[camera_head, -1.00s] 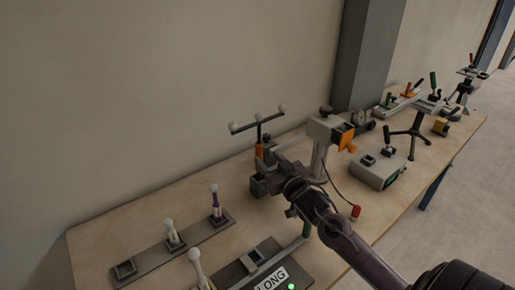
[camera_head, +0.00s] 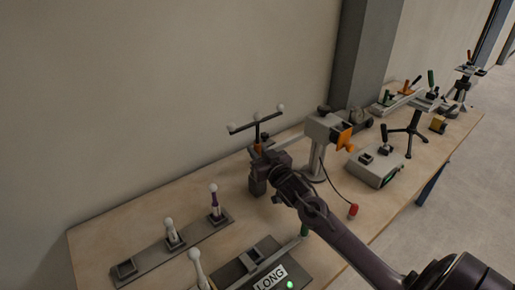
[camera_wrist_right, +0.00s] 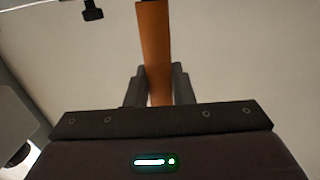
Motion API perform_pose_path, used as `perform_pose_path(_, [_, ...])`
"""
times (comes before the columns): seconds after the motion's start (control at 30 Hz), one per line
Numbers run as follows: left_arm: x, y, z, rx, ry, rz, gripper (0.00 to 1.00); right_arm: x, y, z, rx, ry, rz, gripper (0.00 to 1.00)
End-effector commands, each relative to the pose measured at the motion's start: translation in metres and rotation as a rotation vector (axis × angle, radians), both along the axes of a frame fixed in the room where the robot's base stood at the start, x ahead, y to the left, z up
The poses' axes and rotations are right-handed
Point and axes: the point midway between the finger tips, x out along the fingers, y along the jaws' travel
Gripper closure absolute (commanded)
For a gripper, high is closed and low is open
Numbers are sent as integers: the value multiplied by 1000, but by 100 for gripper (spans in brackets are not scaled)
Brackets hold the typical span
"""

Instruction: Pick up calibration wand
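The calibration wand (camera_head: 256,121) is a dark T-shaped bar with white balls on its tips and an orange handle. It stands upright at the back of the table, near the wall. My right gripper (camera_head: 262,160) is at the lower part of its handle and hides much of it. In the right wrist view, the orange handle (camera_wrist_right: 157,45) runs up between the two dark fingers of the gripper (camera_wrist_right: 160,85), which lie close against both its sides with no clear gap. The wand's foot is hidden behind the gripper. My left gripper is not in view.
A grey box (camera_head: 375,168) sits farther right. A dark rack (camera_head: 192,240) with white-balled pins and a base with a LONG label (camera_head: 269,279) lie in front. Bare wood shows at the left.

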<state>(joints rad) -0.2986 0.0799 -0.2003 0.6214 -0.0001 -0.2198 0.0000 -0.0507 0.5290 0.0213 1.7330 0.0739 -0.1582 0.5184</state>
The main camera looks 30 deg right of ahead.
Motion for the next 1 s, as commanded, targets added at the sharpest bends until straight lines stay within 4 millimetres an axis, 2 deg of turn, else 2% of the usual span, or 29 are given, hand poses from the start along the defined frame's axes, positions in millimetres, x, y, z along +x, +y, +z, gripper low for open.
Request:
perform_pose_path(0.03, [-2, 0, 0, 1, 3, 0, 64, 0, 0, 0, 0, 0, 0, 90])
perform_pose_path(0.1, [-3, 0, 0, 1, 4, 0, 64, 0, 0, 1, 0, -2, 0, 97])
perform_pose_path(0.37, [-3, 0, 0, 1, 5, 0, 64, 0, 0, 2, 0, -2, 0, 97])
perform_pose_path(0.57, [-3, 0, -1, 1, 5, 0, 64, 0, 0, 17, 0, -4, 1, 97])
perform_pose_path(0.77, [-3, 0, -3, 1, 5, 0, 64, 0, 0, 52, -1, -8, 1, 97])
perform_pose_path(1.0, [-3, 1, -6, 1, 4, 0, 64, 0, 0, 111, -2, -9, 1, 97])
